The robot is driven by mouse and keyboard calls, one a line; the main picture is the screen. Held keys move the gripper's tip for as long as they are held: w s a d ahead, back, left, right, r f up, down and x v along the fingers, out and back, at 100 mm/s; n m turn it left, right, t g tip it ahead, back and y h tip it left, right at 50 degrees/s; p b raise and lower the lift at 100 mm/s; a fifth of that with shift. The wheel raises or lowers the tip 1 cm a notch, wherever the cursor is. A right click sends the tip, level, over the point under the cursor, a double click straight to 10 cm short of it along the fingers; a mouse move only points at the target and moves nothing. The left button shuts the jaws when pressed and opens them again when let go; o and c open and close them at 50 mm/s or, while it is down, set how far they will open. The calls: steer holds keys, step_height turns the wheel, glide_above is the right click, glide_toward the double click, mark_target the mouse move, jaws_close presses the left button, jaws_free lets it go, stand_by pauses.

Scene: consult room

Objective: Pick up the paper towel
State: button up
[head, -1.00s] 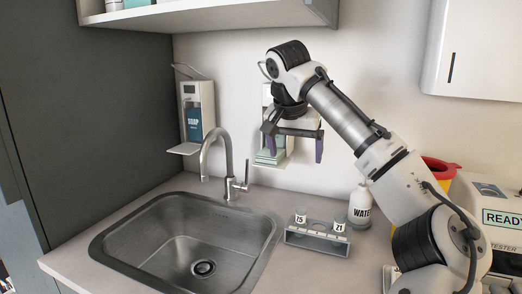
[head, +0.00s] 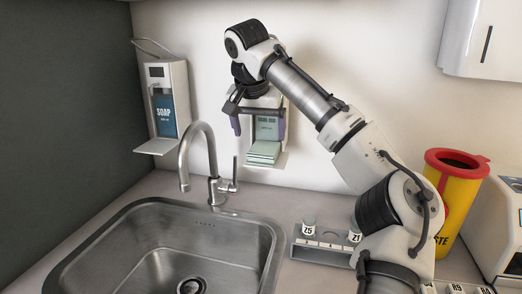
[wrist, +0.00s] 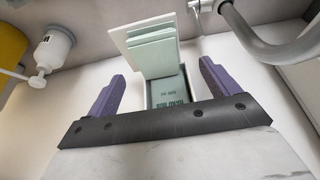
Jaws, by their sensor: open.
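The paper towels (head: 264,151) are a pale green folded stack showing at the bottom of a wall dispenser (head: 267,128) right of the tap. In the wrist view, my gripper (wrist: 160,72) holds nothing. Part of the dispenser is hidden behind my arm and hand.
A soap dispenser (head: 166,105) hangs left, above the tap (head: 213,160) and steel sink (head: 235,238). A tube rack (head: 322,248) and a yellow bin (head: 458,195) with a red rim stand right. A white wall box (head: 492,42) hangs at upper right.

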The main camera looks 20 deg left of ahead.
mark_target(264, 148)
steer(key=x, duration=0.4)
steer(key=p+x, duration=0.1)
steer(key=x, duration=0.1)
steer(key=shift+d+f, duration=0.1)
steer(key=shift+d, duration=0.2)
steer(key=shift+c, duration=0.5)
steer(key=c, duration=1)
steer(key=shift+s, duration=0.1)
steer(key=shift+s+r+b, duration=0.35)
step_height(264, 148, up, 6)
steer(key=shift+r, duration=0.15)
steer(key=s+b, duration=0.5)
steer(key=s, duration=1.4)
steer(key=shift+s, duration=0.1)
